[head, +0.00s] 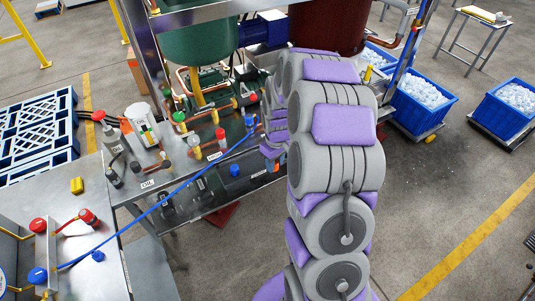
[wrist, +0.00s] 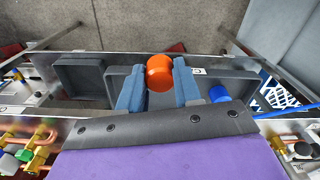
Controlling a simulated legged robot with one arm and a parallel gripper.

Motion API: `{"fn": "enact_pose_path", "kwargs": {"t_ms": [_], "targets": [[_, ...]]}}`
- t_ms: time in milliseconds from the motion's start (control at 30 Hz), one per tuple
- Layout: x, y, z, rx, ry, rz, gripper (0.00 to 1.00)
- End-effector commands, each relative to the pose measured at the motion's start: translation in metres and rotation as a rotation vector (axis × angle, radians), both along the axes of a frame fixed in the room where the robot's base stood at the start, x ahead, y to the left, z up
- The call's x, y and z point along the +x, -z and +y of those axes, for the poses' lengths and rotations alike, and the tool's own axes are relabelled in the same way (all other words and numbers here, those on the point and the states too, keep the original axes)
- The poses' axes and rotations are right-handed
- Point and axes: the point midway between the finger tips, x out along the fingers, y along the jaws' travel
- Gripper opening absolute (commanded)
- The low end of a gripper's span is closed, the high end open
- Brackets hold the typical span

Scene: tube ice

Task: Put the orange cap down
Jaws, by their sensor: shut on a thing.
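In the wrist view the orange cap (wrist: 160,72) sits between the two blue-grey fingers of my gripper (wrist: 159,85), which is shut on it. Cap and fingers are above a dark grey tray-like surface (wrist: 78,74); I cannot tell how large the gap is. In the head view my arm hides most of the gripper. A small orange patch (head: 277,168) shows beside the arm, but I cannot tell if it is the cap.
The blue cap also shows in the wrist view (wrist: 219,94). Pipes and valves crowd behind. A blue hose (head: 185,184) crosses the bench. A metal table (head: 100,205) stands left.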

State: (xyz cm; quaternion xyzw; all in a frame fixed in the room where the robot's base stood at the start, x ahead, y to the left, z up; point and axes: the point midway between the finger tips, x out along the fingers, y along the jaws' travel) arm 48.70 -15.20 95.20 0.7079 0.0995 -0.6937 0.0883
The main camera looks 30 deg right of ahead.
Motion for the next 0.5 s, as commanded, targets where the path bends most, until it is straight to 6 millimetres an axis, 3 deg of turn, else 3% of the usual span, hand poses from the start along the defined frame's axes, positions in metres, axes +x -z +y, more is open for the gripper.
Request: {"fn": "enact_pose_path", "kwargs": {"t_ms": [300,500], "targets": [[0.056,0.006,-0.014,-0.003,0.000,-0.005,0.00],[0.076,0.008,-0.019,-0.003,0.000,-0.004,0.00]]}}
